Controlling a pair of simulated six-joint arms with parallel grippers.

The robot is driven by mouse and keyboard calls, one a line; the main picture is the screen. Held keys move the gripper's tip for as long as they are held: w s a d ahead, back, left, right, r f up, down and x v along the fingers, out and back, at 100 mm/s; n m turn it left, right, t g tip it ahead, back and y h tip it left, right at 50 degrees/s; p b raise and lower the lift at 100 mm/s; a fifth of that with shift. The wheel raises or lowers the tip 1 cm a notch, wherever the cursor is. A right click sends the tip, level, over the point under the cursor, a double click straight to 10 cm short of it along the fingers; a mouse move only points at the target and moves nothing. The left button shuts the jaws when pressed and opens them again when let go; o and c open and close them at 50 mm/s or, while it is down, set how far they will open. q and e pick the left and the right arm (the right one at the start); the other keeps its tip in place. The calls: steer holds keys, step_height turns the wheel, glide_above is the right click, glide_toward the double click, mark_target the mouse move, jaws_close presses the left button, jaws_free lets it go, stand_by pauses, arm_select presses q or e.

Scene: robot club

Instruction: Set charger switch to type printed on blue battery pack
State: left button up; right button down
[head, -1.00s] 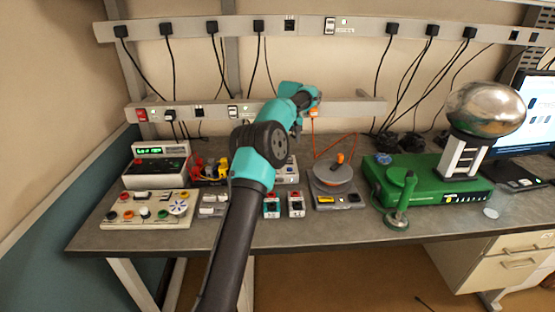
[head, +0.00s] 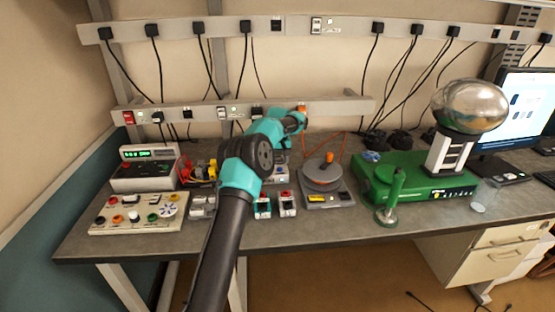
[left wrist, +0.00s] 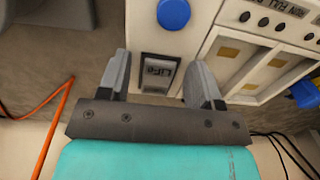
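In the left wrist view a pale charger (left wrist: 185,45) lies close below my left gripper (left wrist: 157,75). It has a round blue knob (left wrist: 174,13) and a small grey-framed switch (left wrist: 158,72) with dark lettering that seems to read "LiFe" upside down. The gripper is open, one finger on each side of the switch; I cannot tell whether they touch it. In the head view the charger (head: 281,174) is partly hidden behind my left arm. A blue object (left wrist: 305,94) shows at the right edge of the wrist view; I cannot tell if it is the battery pack. My right gripper is out of view.
A grey turntable-like device (head: 325,172) stands right of the arm, with a green box (head: 415,182) beyond it. Small meters (head: 287,204) stand in front. An orange cable (left wrist: 52,130) runs near the gripper. A socket rail (head: 350,104) runs behind.

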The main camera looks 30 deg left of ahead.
mark_target(278, 162)
arm_select(q)
steer(key=c, duration=0.9)
steer(key=shift+w+a+r+g, duration=0.1)
steer(key=shift+w+a+g, duration=0.1)
steer(key=shift+g, duration=0.1)
steer(key=shift+s+h, duration=0.1)
steer(key=shift+h, duration=0.3)
steer(key=o, duration=0.9)
steer(key=shift+o, duration=0.2)
steer(key=shift+r, duration=0.1)
steer(key=shift+d+r, duration=0.1)
steer(key=shift+r, duration=1.6)
steer(key=shift+s, duration=0.1)
